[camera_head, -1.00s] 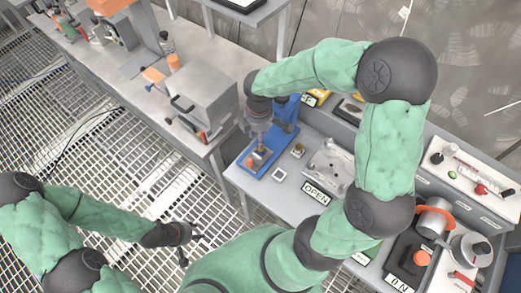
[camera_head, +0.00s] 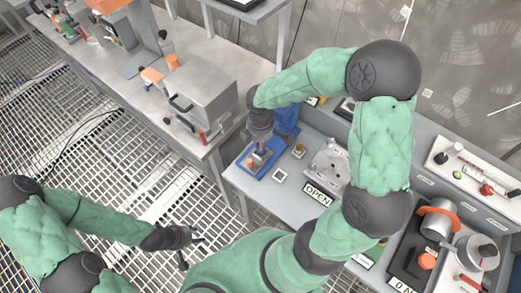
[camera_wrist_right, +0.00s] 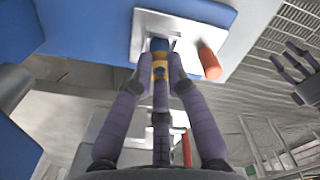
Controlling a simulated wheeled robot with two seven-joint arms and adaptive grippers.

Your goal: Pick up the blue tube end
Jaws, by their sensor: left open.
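The tube, with a blue end (camera_wrist_right: 159,45) and a yellow band, stands at the grey plate (camera_wrist_right: 190,38) in the right wrist view. My right gripper (camera_wrist_right: 160,72) has its fingertips close on both sides of the yellow band; whether they press on it is unclear. In the head view my right gripper (camera_head: 261,150) points down over the blue stand's base (camera_head: 248,172), hiding most of the tube. My left gripper (camera_head: 190,246) is open and empty over the floor grating, far from the tube. It also shows in the right wrist view (camera_wrist_right: 296,65).
The blue stand's upright (camera_head: 287,118) rises behind my right gripper. An OPEN sign (camera_head: 319,193) and grey fixture (camera_head: 328,163) lie to the right. A grey box (camera_head: 203,92) is on the left bench.

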